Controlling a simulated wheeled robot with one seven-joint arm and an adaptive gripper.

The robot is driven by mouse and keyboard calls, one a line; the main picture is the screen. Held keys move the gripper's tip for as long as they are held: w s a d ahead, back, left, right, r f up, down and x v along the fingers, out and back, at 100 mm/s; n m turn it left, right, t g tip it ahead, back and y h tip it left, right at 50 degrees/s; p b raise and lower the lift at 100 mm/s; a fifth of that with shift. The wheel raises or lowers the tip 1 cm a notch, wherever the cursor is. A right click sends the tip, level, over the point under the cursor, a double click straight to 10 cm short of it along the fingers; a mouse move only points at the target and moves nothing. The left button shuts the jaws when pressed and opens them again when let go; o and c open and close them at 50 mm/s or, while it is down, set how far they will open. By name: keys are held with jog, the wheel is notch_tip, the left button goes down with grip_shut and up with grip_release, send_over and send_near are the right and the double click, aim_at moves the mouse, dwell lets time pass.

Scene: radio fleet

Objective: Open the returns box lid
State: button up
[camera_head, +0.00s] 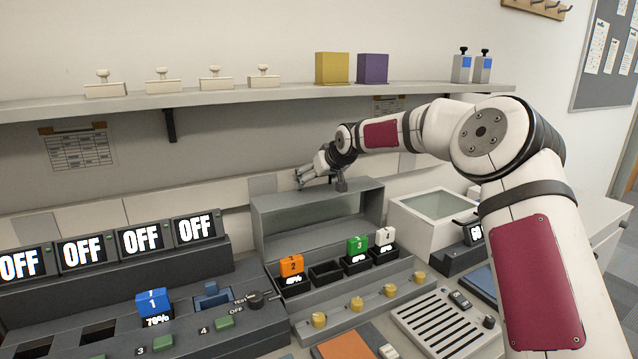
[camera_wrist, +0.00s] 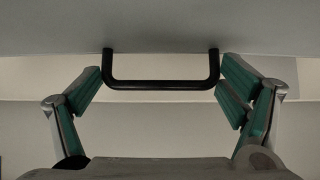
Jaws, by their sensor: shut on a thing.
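My gripper (camera_head: 300,178) is at the top edge of a grey frame with a glazed panel (camera_head: 268,222), which stands upright behind a row of battery slots. In the wrist view the gripper (camera_wrist: 163,85) has its two green-padded fingers at the two ends of a black bar handle (camera_wrist: 163,85). It is shut on this handle, which is fixed to a plain grey surface. A white box with a glazed top (camera_head: 405,222) stands to the right of the frame. No label shows which one is the returns box. The handle is too small to make out in the head view.
Orange (camera_head: 291,266), green (camera_head: 357,246) and white (camera_head: 384,237) batteries sit in the slots before the frame. A blue battery (camera_head: 153,302) is in the left console. A shelf (camera_head: 220,96) with stamps and boxes runs above my gripper. My arm crosses the right side.

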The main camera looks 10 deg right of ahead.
jog(key=shift+w+r, duration=0.3)
jog(key=shift+r, duration=0.15)
jog(key=o, duration=1.3)
jog(key=shift+o, duration=0.5)
jog(key=shift+f, duration=0.15)
jog(key=shift+s+f, duration=0.1)
jog(key=v, duration=1.2)
